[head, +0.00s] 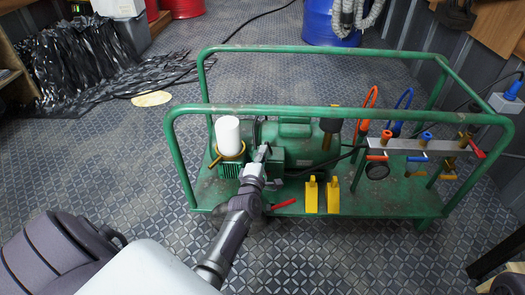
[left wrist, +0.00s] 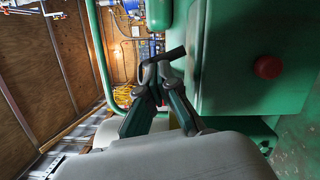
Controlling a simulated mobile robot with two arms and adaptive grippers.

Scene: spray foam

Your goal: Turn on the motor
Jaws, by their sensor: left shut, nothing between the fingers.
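The green motor (head: 308,150) sits inside a green tubular frame cart, with a green box (head: 276,157) on its near left side. My left gripper (head: 262,154) is in front of this box, its fingers shut and empty. In the left wrist view, the shut fingers (left wrist: 156,72) are beside the edge of a green box (left wrist: 228,70). A round red button (left wrist: 268,67) is on the box's face, to the right of the fingers. A short dark lever (left wrist: 175,53) sticks out by the fingertips; I cannot tell whether they touch. My right gripper is not in view.
The cart's green top rail (head: 330,113) runs above the near side. A white cylinder (head: 228,135) stands left of my gripper. Yellow pedals (head: 322,194), a red-handled lever (head: 285,203) and a valve manifold (head: 420,145) are to the right. Patterned floor in front is clear.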

